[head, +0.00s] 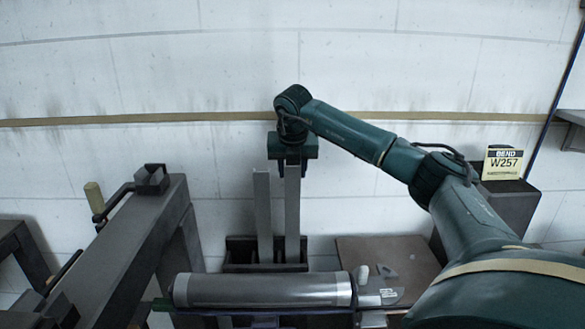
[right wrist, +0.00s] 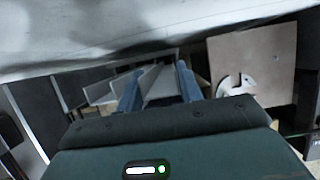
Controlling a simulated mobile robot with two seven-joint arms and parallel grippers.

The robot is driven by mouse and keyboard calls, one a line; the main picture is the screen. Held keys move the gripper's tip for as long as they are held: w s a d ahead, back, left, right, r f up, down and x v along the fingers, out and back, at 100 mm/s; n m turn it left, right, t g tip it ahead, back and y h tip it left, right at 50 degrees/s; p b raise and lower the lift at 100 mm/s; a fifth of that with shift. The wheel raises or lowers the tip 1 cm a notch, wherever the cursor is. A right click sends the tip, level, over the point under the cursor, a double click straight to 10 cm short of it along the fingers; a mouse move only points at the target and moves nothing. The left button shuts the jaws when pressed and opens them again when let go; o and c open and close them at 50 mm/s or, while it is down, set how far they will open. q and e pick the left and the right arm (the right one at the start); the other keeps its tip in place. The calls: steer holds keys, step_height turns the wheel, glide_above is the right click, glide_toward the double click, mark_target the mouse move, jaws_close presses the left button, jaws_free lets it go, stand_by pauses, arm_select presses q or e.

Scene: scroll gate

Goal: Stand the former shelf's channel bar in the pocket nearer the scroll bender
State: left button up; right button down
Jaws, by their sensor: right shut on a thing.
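My right gripper (head: 292,160) points down, shut on the top of a grey upright channel bar (head: 292,214). In the right wrist view its fingers (right wrist: 158,88) reach toward pale bar shapes. The held bar's lower end is at the dark pocketed rack (head: 238,268), behind its front wall, so I cannot tell whether it rests on the bottom. A second grey bar (head: 262,216) stands upright in the rack, just left of the held one and apart from it. My left gripper is out of view. I cannot tell for certain which machine is the scroll bender.
A dark machine (head: 135,235) with a tan-handled lever stands at the left. A grey cylinder (head: 262,290) lies in front of the rack. Right of the rack is a brown board (head: 375,249) with small pale pieces. A yellow BEND W257 sign (head: 503,162) stands farther right.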

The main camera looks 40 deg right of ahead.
steer(key=shift+f+b, duration=0.35)
steer(key=shift+f, duration=0.25)
stand_by(0.3)
steer(key=c, duration=0.9)
jaws_free()
steer(key=o, duration=0.5)
steer(key=shift+r+p, duration=3)
steer(key=shift+r, duration=0.55)
steer(key=shift+f, duration=0.1)
